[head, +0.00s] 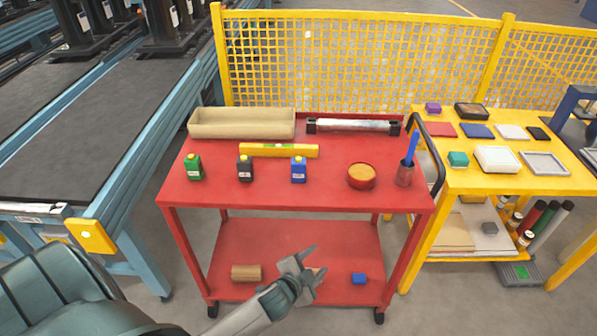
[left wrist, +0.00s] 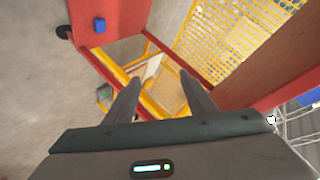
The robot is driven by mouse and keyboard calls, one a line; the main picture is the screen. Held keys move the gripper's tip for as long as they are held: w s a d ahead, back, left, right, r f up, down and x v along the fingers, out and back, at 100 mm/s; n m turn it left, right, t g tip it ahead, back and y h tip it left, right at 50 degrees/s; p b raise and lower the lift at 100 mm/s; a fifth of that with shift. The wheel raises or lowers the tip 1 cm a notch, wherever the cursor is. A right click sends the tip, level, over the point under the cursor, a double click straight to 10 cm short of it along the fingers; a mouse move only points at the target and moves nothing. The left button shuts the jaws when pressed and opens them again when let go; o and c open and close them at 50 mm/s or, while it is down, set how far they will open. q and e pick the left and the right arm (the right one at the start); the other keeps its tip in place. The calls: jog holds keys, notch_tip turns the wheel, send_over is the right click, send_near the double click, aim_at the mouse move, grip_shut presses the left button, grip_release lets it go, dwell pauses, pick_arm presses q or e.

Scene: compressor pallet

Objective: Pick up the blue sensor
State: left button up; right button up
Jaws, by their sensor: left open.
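My right gripper is not in view.
A brown block (head: 246,272) lies on the lower shelf at the left. The red cart's top (head: 220,200) carries green, black and blue bottles, a beige tray (head: 240,123), a red bowl and a yellow level. A yellow table (head: 560,183) stands at the right.

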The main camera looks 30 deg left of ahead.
pick_arm(q)
jog(key=w+r+m+t, duration=0.2)
jog(key=w+r+t, duration=0.1)
jog(key=r, duration=0.9)
jog(key=w+r+m+t, duration=0.2)
jog(key=r, duration=1.1)
jog(key=w+d+r+m+g+h, duration=0.2)
jog(key=w+d+r+m+h, duration=0.3)
jog(key=m+h, duration=0.5)
jog(key=w+d+r+m+g+h, duration=0.3)
jog(key=r+m+h, duration=0.4)
jog(key=m, duration=0.7)
jog(key=w+a+f+m+g+y, duration=0.2)
jog(key=a+f+m+g+y, duration=0.2)
jog(key=a+m+g+y, duration=0.5)
jog(key=s+a+r+m+y, duration=0.1)
jog(key=s+a+y, duration=0.2)
jog(key=a, duration=1.6)
jog(key=shift+s+a+r+m+g+y, duration=0.2)
jog(key=shift+a+m+g+y, duration=0.1)
jog(key=shift+m+g, duration=0.1)
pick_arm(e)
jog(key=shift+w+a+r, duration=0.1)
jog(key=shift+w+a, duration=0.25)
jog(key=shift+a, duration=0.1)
pick_arm(q)
jog(key=shift+d+f, duration=0.1)
jog(key=shift+f, duration=0.1)
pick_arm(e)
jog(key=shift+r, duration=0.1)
